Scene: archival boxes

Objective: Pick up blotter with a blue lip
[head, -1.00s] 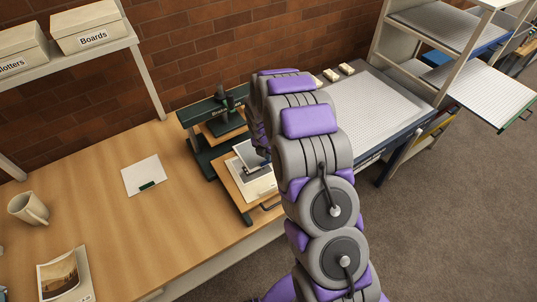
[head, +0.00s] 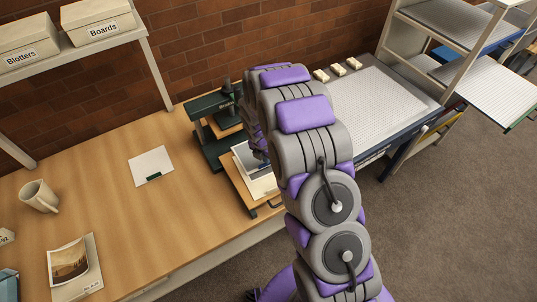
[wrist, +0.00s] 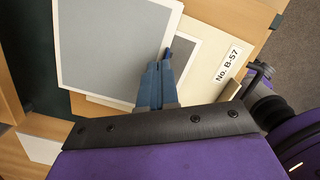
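A grey sheet with a pale border (wrist: 112,45), apparently the blotter, fills the upper left of the wrist view. A small dark blue lip (wrist: 167,52) shows at its right edge. My gripper (wrist: 160,68) has its blue fingers close together at this lip and seems shut on it. The fingers hide part of the lip. In the head view the sheet (head: 244,151) shows only partly at the press, left of my arm, which hides my gripper. I cannot tell how far the sheet is off the stack beneath.
A pale mount labelled No. B-57 (wrist: 222,70) lies under the sheet. The dark green press (head: 207,137) stands behind.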

